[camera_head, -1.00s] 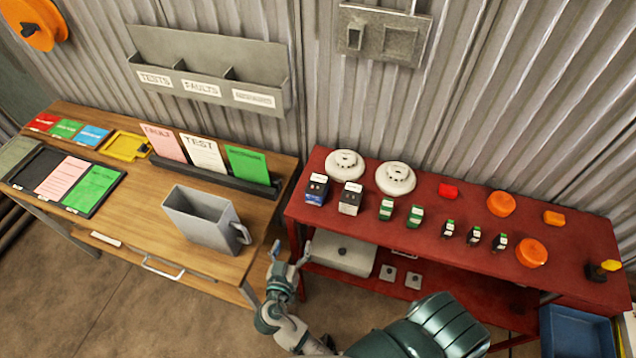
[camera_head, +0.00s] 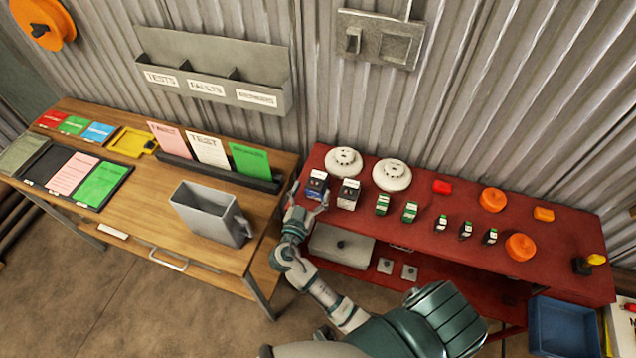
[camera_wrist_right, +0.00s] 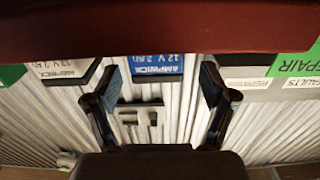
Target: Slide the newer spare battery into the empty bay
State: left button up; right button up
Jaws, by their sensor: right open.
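A blue-labelled battery (camera_head: 317,185) and a grey-labelled battery (camera_head: 348,194) stand side by side at the left end of the red bench. Both labels in the right wrist view read Ampwick 12 V, on the blue one (camera_wrist_right: 156,65) and the grey one (camera_wrist_right: 68,70). I cannot read any date. My right gripper (camera_head: 308,207) is open and empty at the bench's front left edge, close before the blue battery, which shows between its fingers (camera_wrist_right: 157,92). A grey wall panel (camera_head: 427,24) has two square features; I cannot tell which is an empty bay. My left gripper is out of view.
The red bench (camera_head: 560,265) also holds two white detectors (camera_head: 391,175), small green-labelled and black parts, and orange caps (camera_head: 521,246). A wooden desk (camera_head: 150,215) with a grey jug-like bin (camera_head: 205,213) stands close left of my right arm. A blue tray (camera_head: 565,325) is at lower right.

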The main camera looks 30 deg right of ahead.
aim_at(321, 172)
jog(key=p+x, duration=0.1)
jog(key=x, duration=0.2)
jog(key=shift+w+r, duration=0.15)
jog(key=shift+w, duration=0.1)
jog(key=shift+w+d+f, duration=0.15)
jog(key=shift+d+f, duration=0.05)
jog(key=shift+d, duration=0.6)
jog(key=c, duration=1)
grip_shut()
jog(key=shift+a+r, duration=0.15)
jog(key=shift+a, duration=0.2)
